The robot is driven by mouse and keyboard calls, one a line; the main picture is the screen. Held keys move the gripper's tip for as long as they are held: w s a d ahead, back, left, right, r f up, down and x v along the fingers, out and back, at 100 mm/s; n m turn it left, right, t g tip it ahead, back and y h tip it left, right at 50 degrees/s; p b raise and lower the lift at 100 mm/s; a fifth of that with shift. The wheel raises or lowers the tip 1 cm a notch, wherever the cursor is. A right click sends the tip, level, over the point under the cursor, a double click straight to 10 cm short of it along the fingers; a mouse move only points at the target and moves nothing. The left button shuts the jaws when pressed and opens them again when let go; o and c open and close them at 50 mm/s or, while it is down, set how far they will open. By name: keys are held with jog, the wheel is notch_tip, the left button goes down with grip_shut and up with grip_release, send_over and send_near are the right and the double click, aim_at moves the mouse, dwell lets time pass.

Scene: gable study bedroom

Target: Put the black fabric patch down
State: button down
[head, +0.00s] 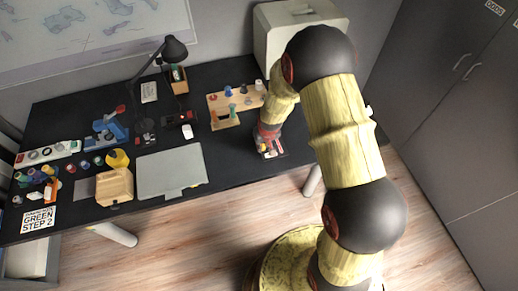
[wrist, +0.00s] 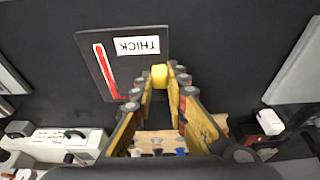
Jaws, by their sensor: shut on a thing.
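The black fabric patch is a dark square with a red strip and a white "THICK" label, lying ahead of my fingers in the wrist view (wrist: 126,72). It also shows in the head view (head: 277,153), below my gripper at the desk's front right. My gripper (wrist: 160,76) is shut with a small yellow block between its fingertips, at the patch's edge. The block looks like a tab on the patch, but the join is hidden. In the head view my gripper (head: 268,135) partly covers the patch. I cannot tell whether the patch touches the black desk (head: 60,115).
A wooden peg board (head: 217,99) stands left of my gripper. A white mouse-like object (head: 187,131), a black lamp (head: 174,48) and a pale box (head: 275,35) are nearby. Bare desk surrounds the patch.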

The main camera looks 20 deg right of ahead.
jog(key=w+f, duration=0.3)
jog(key=shift+a+f, duration=0.3)
jog(key=shift+a, duration=0.1)
jog(key=shift+f+b, duration=0.5)
jog(key=shift+f, duration=1)
jog(key=shift+f, duration=0.15)
jog(key=c, duration=1.8)
grip_release()
jog(key=shift+o, duration=0.2)
